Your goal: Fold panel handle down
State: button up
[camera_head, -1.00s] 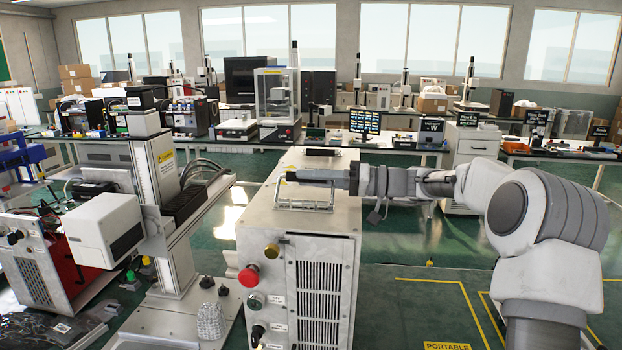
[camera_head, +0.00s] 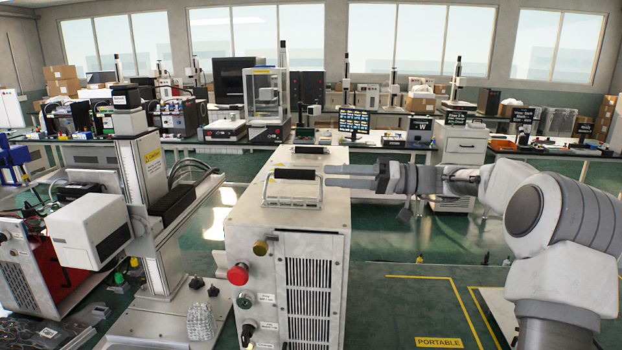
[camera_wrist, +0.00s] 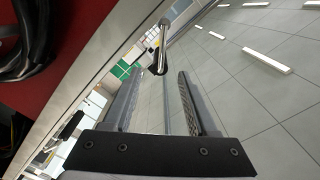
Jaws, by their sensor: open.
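The panel handle (camera_head: 294,174) has a black grip on a silver wire frame. It stands up from the top of the light grey metal cabinet (camera_head: 240,220). In the wrist view a handle with a black grip (camera_wrist: 158,62) and silver arm shows just beyond the fingertips, seen nearly end-on. My gripper (camera_head: 326,176) is open and empty, level with the grip and just to its right. Its two fingers point left and appear apart from the handle. The fingers also show in the wrist view (camera_wrist: 157,88) with a gap between them.
A second black handle (camera_head: 311,150) lies at the cabinet's far edge. A red button (camera_head: 238,273) and other knobs are on its front. A column machine with a white head (camera_head: 88,232) stands to the left. Open green floor (camera_head: 390,310) lies to the right.

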jog(key=s+d, duration=0.1)
jog(key=d, duration=0.8)
jog(key=shift+s, duration=0.4)
jog(key=shift+d, duration=0.1)
